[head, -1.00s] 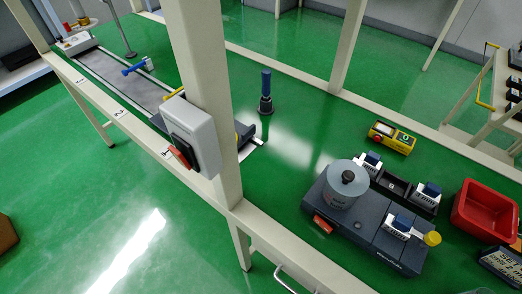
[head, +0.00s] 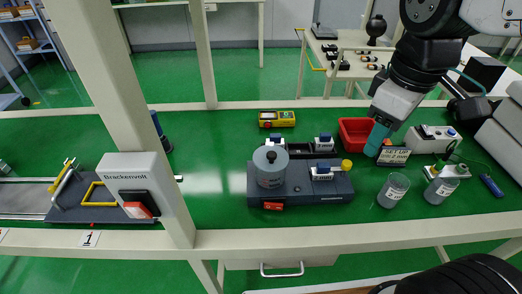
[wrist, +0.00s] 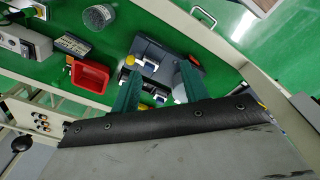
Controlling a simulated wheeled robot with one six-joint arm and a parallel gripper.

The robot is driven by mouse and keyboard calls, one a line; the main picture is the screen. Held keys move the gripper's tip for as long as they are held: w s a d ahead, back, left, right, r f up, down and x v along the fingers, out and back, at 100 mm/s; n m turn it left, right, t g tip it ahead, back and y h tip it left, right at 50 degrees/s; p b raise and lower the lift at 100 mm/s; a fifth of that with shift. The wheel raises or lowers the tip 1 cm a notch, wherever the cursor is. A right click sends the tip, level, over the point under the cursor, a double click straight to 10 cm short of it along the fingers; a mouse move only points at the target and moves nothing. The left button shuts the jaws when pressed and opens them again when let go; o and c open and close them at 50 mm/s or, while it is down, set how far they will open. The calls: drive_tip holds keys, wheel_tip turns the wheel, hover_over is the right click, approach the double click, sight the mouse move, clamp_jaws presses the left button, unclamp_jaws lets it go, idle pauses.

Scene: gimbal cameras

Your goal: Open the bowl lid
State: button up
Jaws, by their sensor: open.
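The base unit also shows there (wrist: 150,62), but the bowl is mostly hidden by the right finger.
A yellow meter (head: 277,118) is behind. A beige frame post (head: 130,110) stands left. Green tabletop is clear left of the bowl.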

drive_tip(key=w+a+f+n, duration=0.3)
drive_tip(key=w+a+n, duration=0.6)
drive_tip(key=a+n, duration=0.15)
drive_tip(key=n+g, duration=0.1)
drive_tip(key=n, duration=0.7)
hover_over(271, 153)
wheel_tip(271, 153, down, 4)
drive_tip(key=shift+s+d, duration=0.1)
drive_tip(key=shift+d, duration=0.05)
drive_tip(key=shift+f, duration=0.3)
wheel_tip(271, 153, down, 7)
drive_tip(key=shift+f, duration=0.1)
clamp_jaws()
